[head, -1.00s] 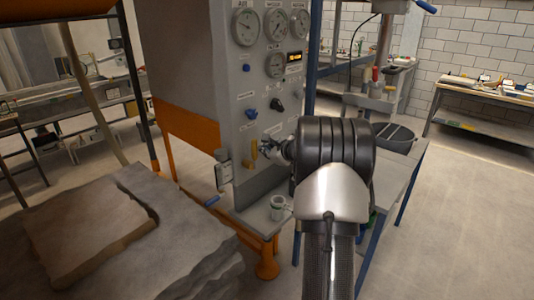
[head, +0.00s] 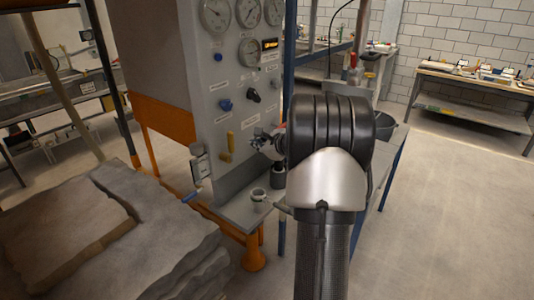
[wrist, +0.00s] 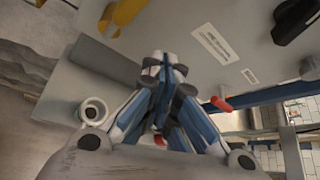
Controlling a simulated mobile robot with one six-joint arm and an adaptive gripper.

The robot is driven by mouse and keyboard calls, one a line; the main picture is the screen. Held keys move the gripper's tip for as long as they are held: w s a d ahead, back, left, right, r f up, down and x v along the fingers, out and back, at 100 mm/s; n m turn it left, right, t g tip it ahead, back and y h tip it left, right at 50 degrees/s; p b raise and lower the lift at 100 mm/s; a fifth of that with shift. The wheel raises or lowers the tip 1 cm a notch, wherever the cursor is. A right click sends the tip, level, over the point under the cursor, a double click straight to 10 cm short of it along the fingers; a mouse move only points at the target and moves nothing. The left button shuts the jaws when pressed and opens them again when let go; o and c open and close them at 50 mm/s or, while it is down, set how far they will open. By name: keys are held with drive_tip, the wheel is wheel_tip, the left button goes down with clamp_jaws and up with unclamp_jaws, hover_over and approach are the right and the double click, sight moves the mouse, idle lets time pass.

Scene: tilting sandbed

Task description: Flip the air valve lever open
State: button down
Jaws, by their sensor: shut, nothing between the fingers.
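My gripper (head: 262,138) is shut and empty in front of the grey control panel (head: 205,120), right of a yellow lever (head: 230,142). In the wrist view its closed fingertips (wrist: 165,68) point toward the panel, below a white label. A red handle piece (wrist: 220,103) shows just right of the fingers, apart from the tips in the picture. The yellow lever also shows at the wrist view's top left (wrist: 125,12).
A light cup (head: 259,196) stands on the ledge below the panel. The sandbed (head: 70,235) lies at lower left. Open floor (head: 450,210) is at right.

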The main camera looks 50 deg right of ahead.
drive_tip(key=s+a, duration=0.3)
drive_tip(key=s, duration=0.2)
drive_tip(key=shift+s+a+r, duration=0.15)
drive_tip(key=shift+a+r, duration=0.05)
drive_tip(key=shift+a, duration=0.05)
